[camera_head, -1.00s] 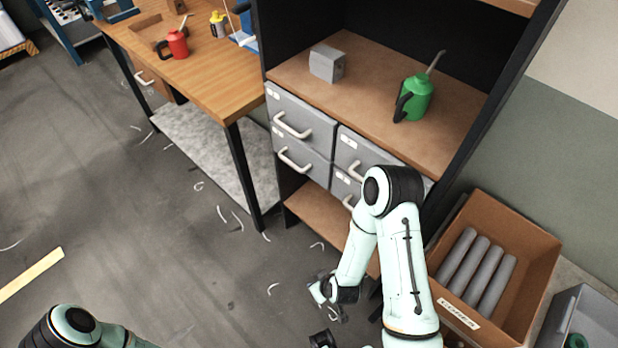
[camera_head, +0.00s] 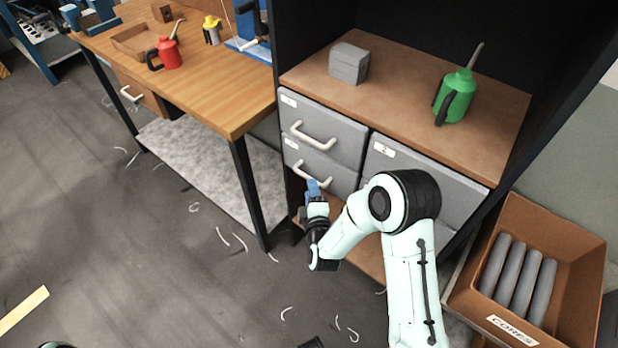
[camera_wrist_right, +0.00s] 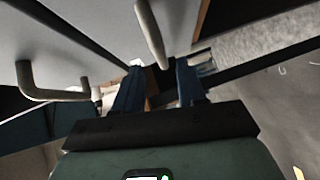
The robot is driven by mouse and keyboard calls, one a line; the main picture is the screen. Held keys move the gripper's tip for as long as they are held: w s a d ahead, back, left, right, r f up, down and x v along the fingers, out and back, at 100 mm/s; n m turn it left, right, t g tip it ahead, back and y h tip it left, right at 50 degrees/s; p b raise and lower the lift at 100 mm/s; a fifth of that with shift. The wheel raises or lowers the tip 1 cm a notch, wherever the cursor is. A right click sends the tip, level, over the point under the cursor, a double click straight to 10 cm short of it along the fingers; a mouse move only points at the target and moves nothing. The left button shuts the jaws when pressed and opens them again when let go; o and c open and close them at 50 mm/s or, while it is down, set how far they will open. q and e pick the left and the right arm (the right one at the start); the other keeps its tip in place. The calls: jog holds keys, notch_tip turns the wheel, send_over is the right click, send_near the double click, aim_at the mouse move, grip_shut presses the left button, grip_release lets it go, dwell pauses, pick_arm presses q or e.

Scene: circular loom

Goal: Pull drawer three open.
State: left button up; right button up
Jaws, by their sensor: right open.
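A block of grey drawers sits under the shelf. The upper left drawer (camera_head: 345,128), the lower left drawer (camera_head: 325,176) and the upper right drawer (camera_head: 450,188) show and look shut. Their labels are too small to read surely. My right arm hides most of the lower right drawer. My right gripper (camera_head: 313,187), with blue fingers, is at the pale handle (camera_head: 309,178) of the lower left drawer. In the right wrist view the gripper (camera_wrist_right: 160,84) is open, and a handle (camera_wrist_right: 151,35) lies just beyond the fingertips, apparently not clamped. My left gripper is out of view.
A grey block (camera_head: 349,64) and a green oil can (camera_head: 456,97) stand on the shelf above. A cardboard box (camera_head: 585,262) of grey cores is at the right. A wooden workbench (camera_head: 190,75) stands at the left. Floor in front is open, with scattered scraps.

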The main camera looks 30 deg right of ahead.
aim_at(308, 177)
jog(key=x, duration=0.6)
jog(key=shift+w+f, duration=0.1)
jog(key=shift+w, duration=0.05)
grip_shut()
